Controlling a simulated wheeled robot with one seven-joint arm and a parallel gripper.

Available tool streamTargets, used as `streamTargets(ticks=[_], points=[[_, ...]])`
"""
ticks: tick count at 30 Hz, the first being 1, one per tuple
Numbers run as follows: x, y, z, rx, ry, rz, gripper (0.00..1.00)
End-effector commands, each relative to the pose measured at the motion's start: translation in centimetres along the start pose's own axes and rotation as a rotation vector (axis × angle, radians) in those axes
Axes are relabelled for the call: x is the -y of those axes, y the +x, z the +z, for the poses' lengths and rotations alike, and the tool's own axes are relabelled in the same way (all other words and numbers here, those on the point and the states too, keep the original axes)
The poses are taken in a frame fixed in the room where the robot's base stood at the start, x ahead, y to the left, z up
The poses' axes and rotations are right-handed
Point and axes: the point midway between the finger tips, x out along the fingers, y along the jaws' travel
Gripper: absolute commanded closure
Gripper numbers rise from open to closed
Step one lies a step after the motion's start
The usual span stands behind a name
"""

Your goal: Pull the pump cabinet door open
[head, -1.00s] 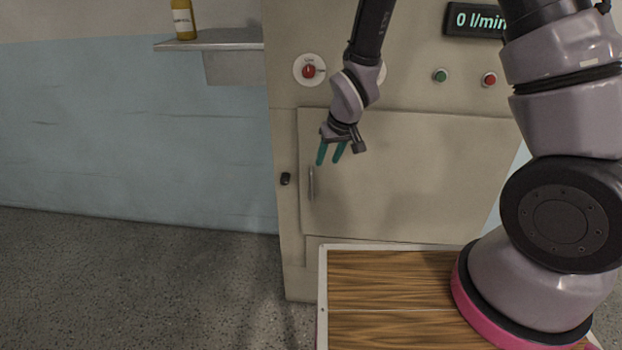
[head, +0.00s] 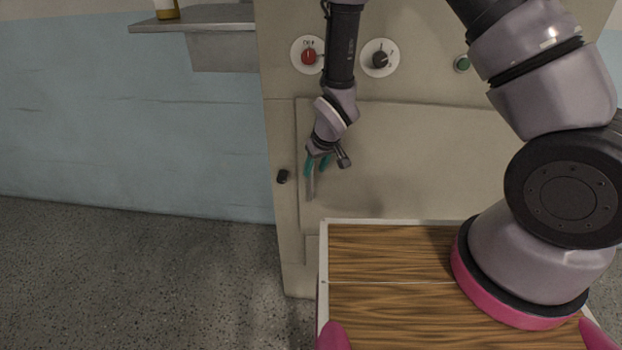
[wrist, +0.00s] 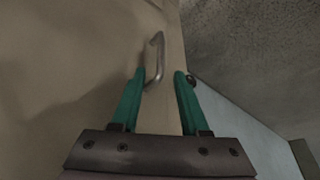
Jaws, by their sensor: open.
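The pump cabinet door (head: 420,160) is a beige panel on the front of the cabinet and looks closed. Its slim metal bar handle (head: 310,188) stands upright near the door's left edge. My gripper (head: 317,168) is at the handle's upper end, with its two teal fingers pointing down and open. In the wrist view the handle (wrist: 158,58) lies ahead, between the lines of the open fingers (wrist: 160,78) and closer to the left one. Whether the left finger touches the handle I cannot tell.
A black latch knob (head: 283,176) sits on the cabinet frame left of the door. A red dial (head: 309,57) and a black dial (head: 380,58) are above. A metal shelf (head: 195,20) is at upper left. The floor (head: 130,270) at left is clear.

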Motion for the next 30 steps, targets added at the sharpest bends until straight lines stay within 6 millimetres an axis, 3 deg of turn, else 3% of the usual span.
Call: streamTargets(ticks=[3,10,23,27,30], points=[[0.0,2.5,0.1,0.002,-0.001,0.000,0.55],[0.0,5.9,0.0,0.000,0.000,0.000,0.55],[0.0,7.0,0.0,-0.001,0.000,0.000,0.55],[0.0,6.9,0.0,-0.001,0.000,0.000,1.00],[0.0,6.9,0.0,-0.001,0.000,0.000,1.00]])
